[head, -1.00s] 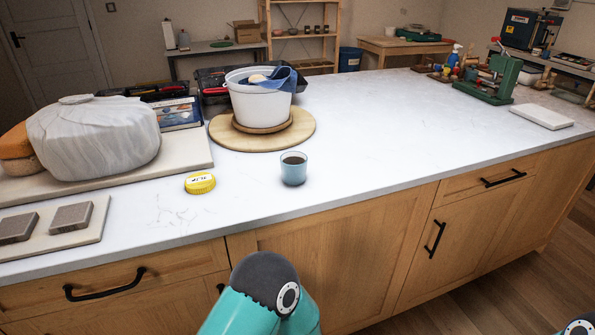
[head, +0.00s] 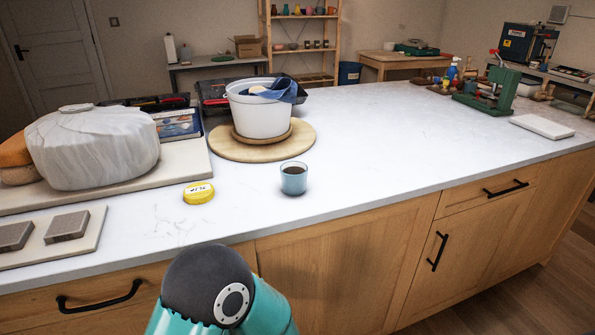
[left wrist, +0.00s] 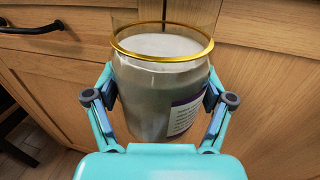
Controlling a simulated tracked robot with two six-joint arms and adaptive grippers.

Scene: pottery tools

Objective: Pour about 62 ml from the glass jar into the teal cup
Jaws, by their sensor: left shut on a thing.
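The teal cup (head: 294,178) stands upright on the white counter near its front edge, with dark contents visible inside. In the left wrist view, my left gripper (left wrist: 161,100) is shut on the glass jar (left wrist: 150,105). The jar has a gold ring, clear glass above it, a pale surface inside, greyish contents and a label on its right side. Wooden cabinet fronts are behind the jar. In the head view only a teal and dark joint of my arm shows at the bottom; the jar and both grippers are out of that view.
A yellow lid (head: 198,193) lies left of the cup. A white bucket (head: 262,117) with a blue cloth stands behind it on a round wooden board (head: 222,148). A wrapped bundle (head: 92,150) and grey blocks (head: 66,226) are at the left. The counter right of the cup is clear.

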